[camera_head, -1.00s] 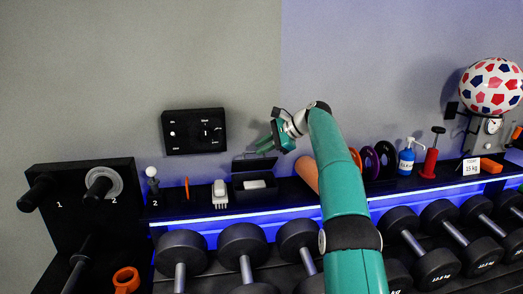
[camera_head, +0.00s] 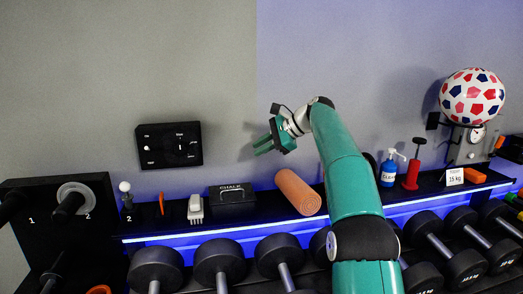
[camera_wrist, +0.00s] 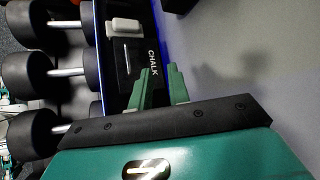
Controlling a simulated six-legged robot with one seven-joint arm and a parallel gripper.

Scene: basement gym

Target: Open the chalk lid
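The black chalk box (camera_head: 232,204) stands on the shelf, left of the orange roller. Its lid (camera_head: 231,192) lies down, with the word CHALK and a pale handle outline on top. The inside is hidden. In the wrist view the box lid (camera_wrist: 122,72) shows beyond and to the left of the fingers. My gripper (camera_head: 264,145) is up and to the right of the box, in front of the wall. Its two green fingers (camera_wrist: 160,88) are apart with nothing between them, and they do not appear to touch the box.
A white brush (camera_head: 196,209) stands left of the box, and the orange foam roller (camera_head: 298,192) lies to its right. Dumbbells (camera_head: 220,262) line the rack below. A black control panel (camera_head: 169,146) is on the wall above. A blue spray bottle (camera_head: 389,172) stands farther right.

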